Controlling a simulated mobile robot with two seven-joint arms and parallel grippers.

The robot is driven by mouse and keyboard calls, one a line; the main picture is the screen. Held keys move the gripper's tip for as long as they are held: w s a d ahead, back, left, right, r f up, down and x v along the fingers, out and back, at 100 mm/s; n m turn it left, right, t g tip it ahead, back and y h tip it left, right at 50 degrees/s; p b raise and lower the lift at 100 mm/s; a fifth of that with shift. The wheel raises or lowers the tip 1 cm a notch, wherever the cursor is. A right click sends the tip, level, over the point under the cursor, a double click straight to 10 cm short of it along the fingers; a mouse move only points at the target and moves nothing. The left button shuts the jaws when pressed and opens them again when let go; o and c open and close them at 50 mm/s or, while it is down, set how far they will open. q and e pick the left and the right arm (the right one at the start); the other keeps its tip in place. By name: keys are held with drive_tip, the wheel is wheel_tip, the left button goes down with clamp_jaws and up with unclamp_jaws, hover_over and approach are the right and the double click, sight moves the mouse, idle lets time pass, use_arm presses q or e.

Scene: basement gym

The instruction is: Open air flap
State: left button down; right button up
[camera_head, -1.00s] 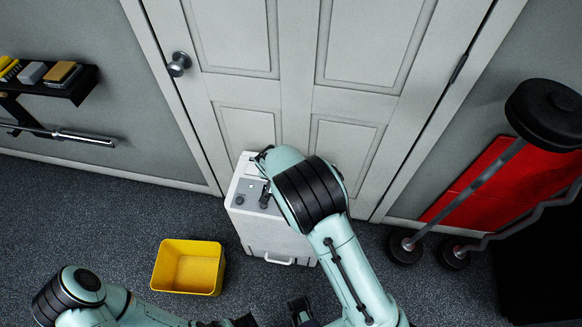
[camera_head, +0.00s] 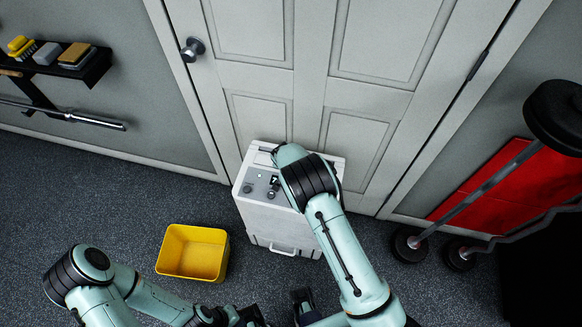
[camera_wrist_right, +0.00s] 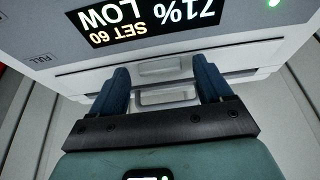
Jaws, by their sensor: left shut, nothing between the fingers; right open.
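A white dehumidifier (camera_head: 262,222) stands upright against the door, with a grey control panel (camera_head: 250,187) on top. In the right wrist view its lit display (camera_wrist_right: 150,20) reads upside down: 71% LOW, SET 60. Beyond the display is a pale panel (camera_wrist_right: 85,80) with a raised lip (camera_wrist_right: 167,97), seen between the blue fingers; it looks like the air flap, and I cannot tell its angle. My right gripper (camera_wrist_right: 162,82) is open, with no visible grip on the lip. My arm hides it in the head view. My left gripper (camera_head: 246,317) is shut and empty, low in front, partly cut off.
A yellow bin (camera_head: 193,252) stands on the floor left of the dehumidifier. A closed white door (camera_head: 310,95) is behind it. A wall shelf (camera_head: 75,62) is at the left.

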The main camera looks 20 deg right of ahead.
drive_tip(key=shift+f, duration=0.2)
drive_tip(key=shift+c, duration=0.4)
drive_tip(key=c, duration=1)
drive_tip(key=shift+o, duration=0.2)
drive_tip(key=shift+r, duration=0.1)
